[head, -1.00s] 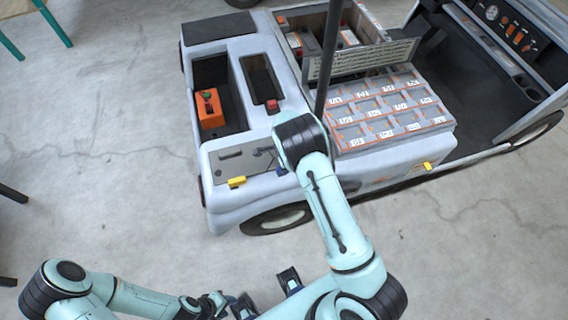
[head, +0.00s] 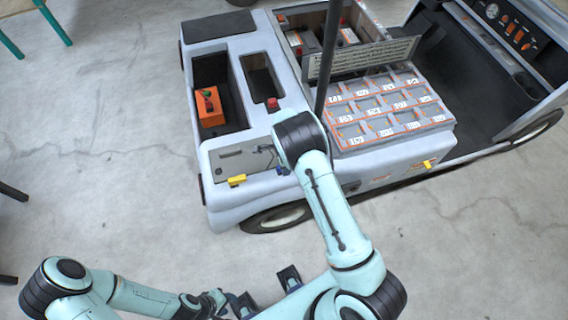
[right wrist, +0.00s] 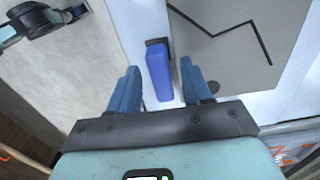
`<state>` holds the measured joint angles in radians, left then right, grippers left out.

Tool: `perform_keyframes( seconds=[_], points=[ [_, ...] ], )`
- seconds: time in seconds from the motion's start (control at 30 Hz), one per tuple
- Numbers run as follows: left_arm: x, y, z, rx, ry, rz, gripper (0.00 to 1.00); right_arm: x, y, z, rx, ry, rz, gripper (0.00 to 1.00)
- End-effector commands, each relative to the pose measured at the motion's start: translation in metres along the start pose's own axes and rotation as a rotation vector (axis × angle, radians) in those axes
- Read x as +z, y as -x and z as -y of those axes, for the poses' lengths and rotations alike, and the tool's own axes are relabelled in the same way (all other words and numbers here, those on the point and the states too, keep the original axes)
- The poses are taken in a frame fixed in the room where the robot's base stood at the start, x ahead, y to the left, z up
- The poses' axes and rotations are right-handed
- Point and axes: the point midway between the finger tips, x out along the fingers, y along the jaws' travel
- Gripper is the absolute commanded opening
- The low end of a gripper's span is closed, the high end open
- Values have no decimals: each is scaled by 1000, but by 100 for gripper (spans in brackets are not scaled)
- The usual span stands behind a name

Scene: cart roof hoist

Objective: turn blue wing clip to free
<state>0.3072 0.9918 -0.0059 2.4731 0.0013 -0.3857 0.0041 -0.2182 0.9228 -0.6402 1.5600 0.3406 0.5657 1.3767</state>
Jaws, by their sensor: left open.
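The blue wing clip (right wrist: 160,72) shows in the right wrist view, on a dark mount at the edge of a pale panel. It lies lengthwise between the two blue fingers of my right gripper (right wrist: 160,82). That gripper is open, with a visible gap on each side of the clip. In the head view my right arm reaches over the cart's near corner and hides most of the right gripper and the clip. My left gripper (head: 266,292) is open and empty low in the head view, away from the cart.
The pale cart (head: 235,205) has a yellow clip (head: 237,180) on its near corner and another yellow clip (head: 428,165) farther right. An orange box (head: 209,105) sits in a front well. A dark post (head: 328,60) rises beside the tray grid.

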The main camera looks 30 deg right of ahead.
Motion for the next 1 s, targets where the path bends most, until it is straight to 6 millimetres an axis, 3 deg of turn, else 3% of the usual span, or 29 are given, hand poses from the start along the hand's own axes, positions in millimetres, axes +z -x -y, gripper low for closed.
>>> perform_keyframes(
  seconds=[0.17, 0.5, 0.7, 1.0],
  points=[
    [0, 2, -1, 0, 0, -1, 43, 1, 15, 1, -3, 1, 1, 49],
    [-3, 10, -5, 2, -2, -5, 43, 1, 90, 1, -5, 1, 2, 49],
    [-4, 14, -6, 3, -3, -8, 43, 1, 122, 1, -2, 1, 1, 49],
    [-4, 15, -7, 3, -3, -8, 43, 0, 134, 0, 1, 0, 0, 49]
  ],
)
